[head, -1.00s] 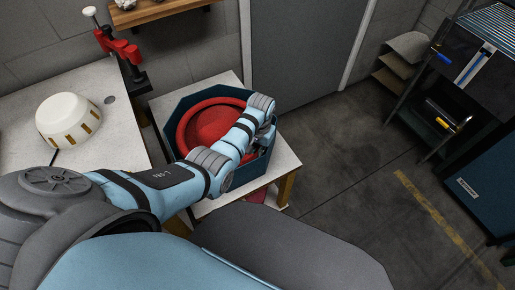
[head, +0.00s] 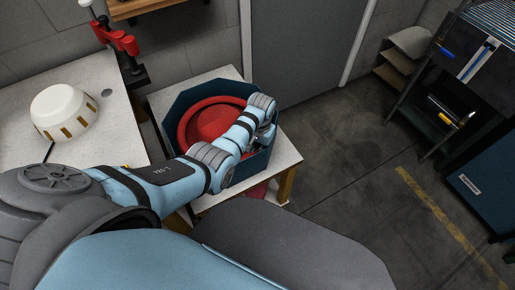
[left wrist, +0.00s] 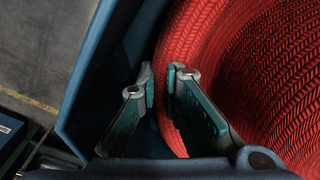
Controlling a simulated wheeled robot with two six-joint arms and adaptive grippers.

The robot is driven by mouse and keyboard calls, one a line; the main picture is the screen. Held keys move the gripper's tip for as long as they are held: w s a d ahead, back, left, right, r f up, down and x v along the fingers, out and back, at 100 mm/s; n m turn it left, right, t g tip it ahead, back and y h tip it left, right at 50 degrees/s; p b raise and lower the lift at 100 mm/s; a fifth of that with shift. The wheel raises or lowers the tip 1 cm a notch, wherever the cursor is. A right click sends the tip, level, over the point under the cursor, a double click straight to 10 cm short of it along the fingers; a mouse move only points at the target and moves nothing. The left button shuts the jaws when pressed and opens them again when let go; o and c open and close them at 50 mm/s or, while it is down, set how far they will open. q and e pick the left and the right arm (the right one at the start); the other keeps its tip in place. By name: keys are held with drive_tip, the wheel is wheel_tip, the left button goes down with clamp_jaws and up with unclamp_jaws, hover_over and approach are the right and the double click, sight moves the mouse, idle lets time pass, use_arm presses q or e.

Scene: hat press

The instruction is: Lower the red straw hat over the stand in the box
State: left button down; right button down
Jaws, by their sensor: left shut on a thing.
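The red straw hat (head: 205,121) sits within the walls of the dark blue box (head: 184,103), crown up, brim close to the walls. My left gripper (left wrist: 161,88) is shut on the hat's brim at the side nearest the right wall of the box. In the left wrist view the woven brim (left wrist: 192,35) passes between the fingers, with the box wall (left wrist: 100,75) just left of them. In the head view my left arm covers the near right part of the hat. The stand is hidden under the hat. My right gripper is not in view.
The box stands on a small white-topped table (head: 287,152). At left, a white worktop (head: 110,130) carries a cream domed piece (head: 65,112) and a red clamp-like tool (head: 122,42). A dark shelf unit (head: 440,115) stands at right. The floor between is clear.

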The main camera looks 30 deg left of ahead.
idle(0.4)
use_arm(q)
drive_tip(key=c, duration=1.7)
unclamp_jaws()
drive_tip(key=shift+o, duration=0.2)
